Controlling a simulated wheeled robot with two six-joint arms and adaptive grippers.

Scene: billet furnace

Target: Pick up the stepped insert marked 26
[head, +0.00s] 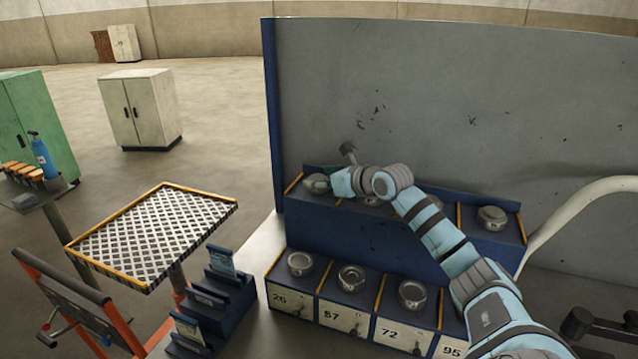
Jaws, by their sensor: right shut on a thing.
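My right arm reaches in from the right over the blue rack. My right gripper (330,183) is at the left end of the rack's upper row, shut on a round grey metal insert (315,183). The insert is partly hidden by the gripper; I cannot tell if it is lifted, and no number is readable on it. In the lower row, the compartment labelled 26 (291,300) holds another round grey insert (300,263). My left gripper is not in view.
Lower compartments 57 (351,278) and 72 (411,294) hold round parts, and one labelled 95 is partly hidden. Another part (491,217) sits at upper right. A grey panel (430,100) stands behind. A yellow-edged tray table (236,206) and blue stepped holder (238,292) are left.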

